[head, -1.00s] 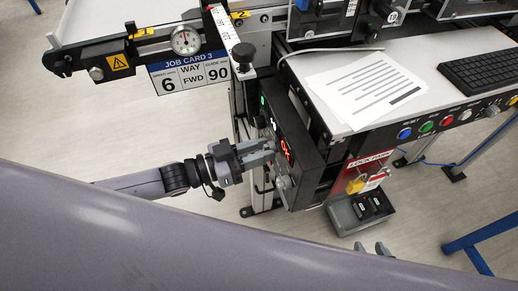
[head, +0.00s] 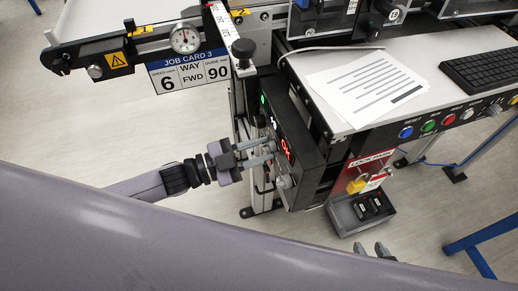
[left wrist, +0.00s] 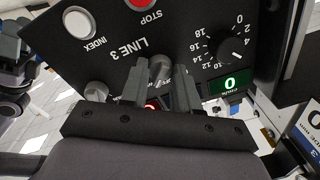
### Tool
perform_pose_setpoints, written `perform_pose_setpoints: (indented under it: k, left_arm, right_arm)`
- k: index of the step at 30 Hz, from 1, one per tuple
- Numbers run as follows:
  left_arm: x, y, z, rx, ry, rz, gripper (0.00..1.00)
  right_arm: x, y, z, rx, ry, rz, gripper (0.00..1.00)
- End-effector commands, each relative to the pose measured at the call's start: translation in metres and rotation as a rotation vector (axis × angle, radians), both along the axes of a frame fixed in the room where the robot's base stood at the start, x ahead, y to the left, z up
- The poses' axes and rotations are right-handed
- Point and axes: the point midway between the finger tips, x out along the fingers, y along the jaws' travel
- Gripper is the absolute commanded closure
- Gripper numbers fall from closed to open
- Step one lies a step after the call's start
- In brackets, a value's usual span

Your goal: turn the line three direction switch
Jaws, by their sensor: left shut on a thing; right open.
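The line 3 control box (head: 296,150) hangs at the left end of the bench in the head view. Its dark face (left wrist: 112,48) fills the left wrist view, with "LINE 3" upside down. A small grey knob (left wrist: 161,66), the direction switch by its place, sits between my left fingertips; its label is hidden. My left gripper (head: 270,154) is shut on this knob; its fingers also show in the left wrist view (left wrist: 160,84). My right gripper (head: 370,249) is open and empty at the bottom of the head view, mostly hidden by my own body.
Near the held knob are a red STOP button (left wrist: 142,4), a white INDEX button (left wrist: 79,21), a speed dial (left wrist: 231,50), a green display reading 0 (left wrist: 230,85) and another grey knob (left wrist: 96,91). Job card 3 (head: 190,72) reads 6, FWD, 90. A padlock (head: 356,186) hangs below.

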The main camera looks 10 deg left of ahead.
Motion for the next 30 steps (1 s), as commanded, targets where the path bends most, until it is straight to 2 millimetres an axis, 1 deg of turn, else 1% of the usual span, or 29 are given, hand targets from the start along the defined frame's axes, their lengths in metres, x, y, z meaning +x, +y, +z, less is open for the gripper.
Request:
perform_pose_setpoints:
  k: [7,18,19,20,21,30]
  left_arm:
    - [-0.0001,0.0005,-0.0006,0.023,-0.034,0.000,1.00]
    - [0.0000,0.0006,-0.0005,0.024,-0.037,0.001,1.00]
    - [0.0000,0.0006,-0.0005,0.024,-0.037,0.001,0.60]
    - [0.0000,0.0006,-0.0005,0.024,-0.037,0.001,0.50]
    - [0.0000,0.0006,-0.0005,0.024,-0.037,0.001,0.44]
    - [-0.0011,0.0019,-0.0007,0.023,-0.035,0.000,0.44]
  right_arm:
    - [0.0000,0.0003,-0.0008,0.001,0.000,0.000,0.57]
    - [0.0000,0.0001,-0.0009,0.001,0.000,-0.001,0.57]
    - [0.0000,0.0001,-0.0009,0.001,0.000,-0.001,0.57]
    - [0.0001,0.0000,-0.0011,0.001,0.000,-0.001,0.57]
    - [0.0001,0.0000,-0.0011,0.001,0.000,-0.001,0.57]
    - [0.0000,-0.0004,-0.0017,0.000,0.001,-0.001,0.57]
